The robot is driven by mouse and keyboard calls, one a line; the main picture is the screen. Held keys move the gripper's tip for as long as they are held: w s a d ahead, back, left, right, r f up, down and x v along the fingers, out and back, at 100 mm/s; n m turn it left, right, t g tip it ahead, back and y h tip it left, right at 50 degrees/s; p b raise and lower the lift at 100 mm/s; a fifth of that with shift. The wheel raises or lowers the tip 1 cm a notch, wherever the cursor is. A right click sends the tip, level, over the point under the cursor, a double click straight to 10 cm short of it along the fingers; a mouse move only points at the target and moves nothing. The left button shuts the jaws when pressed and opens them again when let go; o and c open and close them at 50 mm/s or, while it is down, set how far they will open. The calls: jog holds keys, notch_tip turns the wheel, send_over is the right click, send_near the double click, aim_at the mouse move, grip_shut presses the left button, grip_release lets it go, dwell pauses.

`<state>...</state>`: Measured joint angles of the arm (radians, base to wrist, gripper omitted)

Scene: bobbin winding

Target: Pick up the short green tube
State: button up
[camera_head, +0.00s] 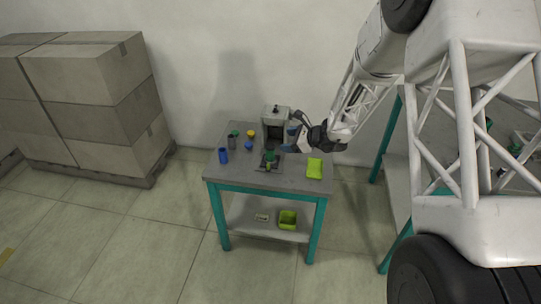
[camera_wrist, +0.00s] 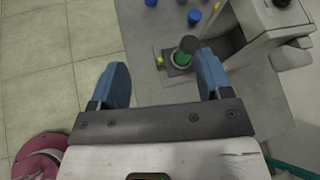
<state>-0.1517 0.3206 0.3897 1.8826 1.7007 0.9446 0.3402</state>
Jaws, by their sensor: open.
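A short green tube (camera_head: 269,156) stands on a dark plate on the table, in front of the grey machine. In the wrist view a green tube (camera_wrist: 183,59) with a dark top stands on that plate, near the inner side of my right finger. Another green-topped piece (camera_head: 235,133) stands at the table's back left; its shape is too small to tell. My gripper (camera_head: 291,135) hangs above the table, beside the machine.
The grey machine (camera_head: 276,121) stands at the table's back. A tall blue tube (camera_head: 223,156), a small blue piece (camera_head: 248,146) and a yellow one (camera_head: 251,134) stand left. A lime tray (camera_head: 314,168) lies right. A lime bin (camera_head: 288,219) sits on the lower shelf.

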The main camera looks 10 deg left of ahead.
aim_at(274, 153)
jog(key=w+f+m, duration=0.1)
jog(key=w+f, duration=0.1)
jog(key=f, duration=0.2)
jog(key=w+a+f+m+t, duration=0.1)
jog(key=w+f+m, duration=0.1)
jog(key=f, duration=0.2)
jog(key=w+a+f+m+t, duration=0.1)
jog(key=w+f+m, duration=0.1)
jog(key=f, duration=0.3)
jog(key=shift+w+a, duration=0.2)
jog(key=shift+w, duration=0.1)
jog(key=shift+t, duration=0.3)
jog(key=shift+x, duration=1.3)
jog(key=shift+f, duration=0.1)
jog(key=shift+x, duration=2.55)
jog(key=c, duration=1)
